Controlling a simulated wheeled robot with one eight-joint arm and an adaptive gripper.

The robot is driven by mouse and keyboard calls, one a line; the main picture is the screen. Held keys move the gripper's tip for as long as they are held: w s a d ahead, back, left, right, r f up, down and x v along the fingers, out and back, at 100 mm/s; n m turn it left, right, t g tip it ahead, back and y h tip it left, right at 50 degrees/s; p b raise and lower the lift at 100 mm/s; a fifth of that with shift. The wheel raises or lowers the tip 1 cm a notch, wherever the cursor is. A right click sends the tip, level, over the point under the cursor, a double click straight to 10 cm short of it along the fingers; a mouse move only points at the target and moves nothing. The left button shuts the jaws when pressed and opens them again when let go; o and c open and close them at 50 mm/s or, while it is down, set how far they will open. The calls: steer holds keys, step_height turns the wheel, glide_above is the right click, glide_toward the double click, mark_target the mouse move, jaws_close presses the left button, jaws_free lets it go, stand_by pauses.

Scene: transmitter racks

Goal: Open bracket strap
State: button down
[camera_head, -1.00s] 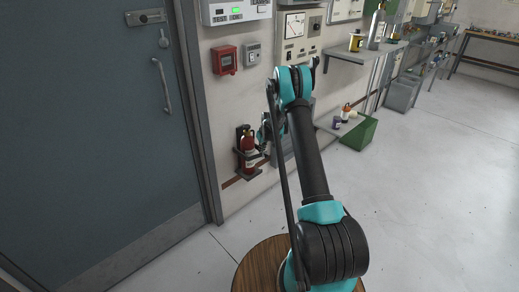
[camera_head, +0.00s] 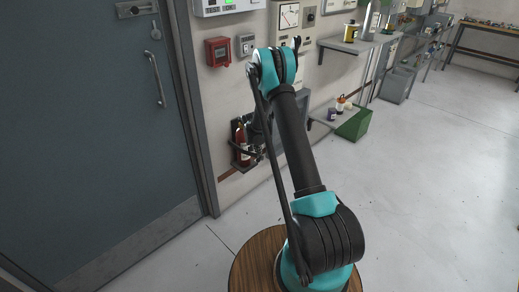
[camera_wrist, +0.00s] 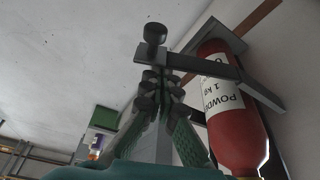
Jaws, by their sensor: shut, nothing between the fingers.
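A red powder fire extinguisher (camera_head: 240,140) hangs in a dark wall bracket beside the door frame. It fills the right of the wrist view (camera_wrist: 232,125), with its white label facing the camera. A dark, flat bracket strap (camera_wrist: 205,68) runs across the extinguisher and sticks out to the left, with a round dark knob (camera_wrist: 155,33) at its outer end. My gripper (camera_wrist: 160,82) is shut and empty, its fingertips close beside the strap below the knob. I cannot tell whether they touch. In the head view my gripper (camera_head: 257,152) is small and partly merges with the dark bracket.
A grey door (camera_head: 90,130) stands to the left. A red call box (camera_head: 218,52) and a grey panel are on the wall above. A small shelf (camera_head: 340,118) and a green bin (camera_head: 354,125) lie to the right. The floor to the right is open.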

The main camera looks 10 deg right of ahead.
mark_target(255, 154)
steer(key=s+a+m, duration=0.1)
steer(key=m, duration=0.1)
steer(key=s+a+m+g+h, duration=0.1)
steer(key=s+m, duration=0.1)
steer(key=shift+a+m, duration=0.25)
steer(key=shift+m, duration=0.15)
steer(key=shift+s+a, duration=0.25)
steer(key=shift+a, duration=0.2)
